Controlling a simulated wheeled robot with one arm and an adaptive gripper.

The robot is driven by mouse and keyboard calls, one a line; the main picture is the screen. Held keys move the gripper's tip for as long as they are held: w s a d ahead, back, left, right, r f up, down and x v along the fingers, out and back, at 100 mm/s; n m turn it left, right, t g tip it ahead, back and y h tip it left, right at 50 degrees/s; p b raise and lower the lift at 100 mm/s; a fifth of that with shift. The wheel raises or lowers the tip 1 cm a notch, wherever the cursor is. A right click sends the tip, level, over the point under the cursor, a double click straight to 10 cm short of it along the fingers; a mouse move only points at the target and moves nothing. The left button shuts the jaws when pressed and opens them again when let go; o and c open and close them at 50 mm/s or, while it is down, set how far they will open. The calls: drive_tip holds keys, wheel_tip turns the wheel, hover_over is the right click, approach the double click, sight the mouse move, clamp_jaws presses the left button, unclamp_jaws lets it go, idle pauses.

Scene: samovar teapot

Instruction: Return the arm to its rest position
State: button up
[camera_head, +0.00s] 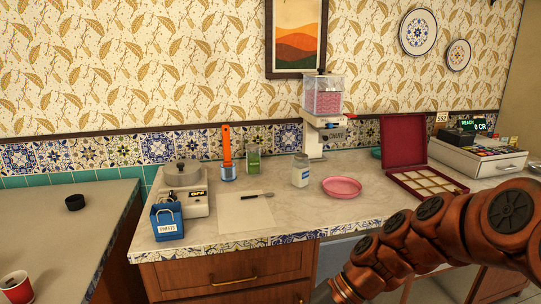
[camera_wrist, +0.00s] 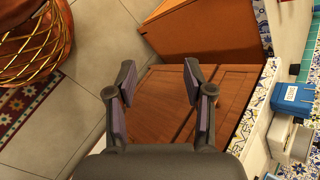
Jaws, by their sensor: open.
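My arm (camera_head: 430,235) reaches in from the lower right of the head view, in front of the counter, bent downward to the left. Its gripper end is cut off at the bottom edge there. In the wrist view my gripper (camera_wrist: 158,80) is open with nothing between its two fingers. It faces the brown wooden cabinet front (camera_wrist: 170,105) and the floor. The counter edge (camera_wrist: 258,105) is to its right.
The counter (camera_head: 290,215) holds a blue box (camera_head: 166,220), a pink plate (camera_head: 342,187), a jar (camera_head: 300,172), a dispenser (camera_head: 322,105) and an open red box (camera_head: 403,145). A woven basket (camera_wrist: 30,45) stands on the tiled floor (camera_wrist: 95,50) at left.

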drive_tip(key=s+d+r+n+h+p, duration=0.4)
drive_tip(key=s+d+r+h+p, duration=0.4)
drive_tip(key=s+d+r+p, duration=0.4)
drive_tip(key=s+d+r, duration=0.1)
drive_tip(key=s+d, duration=0.1)
drive_tip(key=s, duration=0.2)
drive_tip(key=shift+s+t+h+p, duration=0.15)
drive_tip(key=shift+t+h+p, duration=0.15)
drive_tip(key=shift+h+p, duration=0.1)
drive_tip(key=shift+r, duration=0.1)
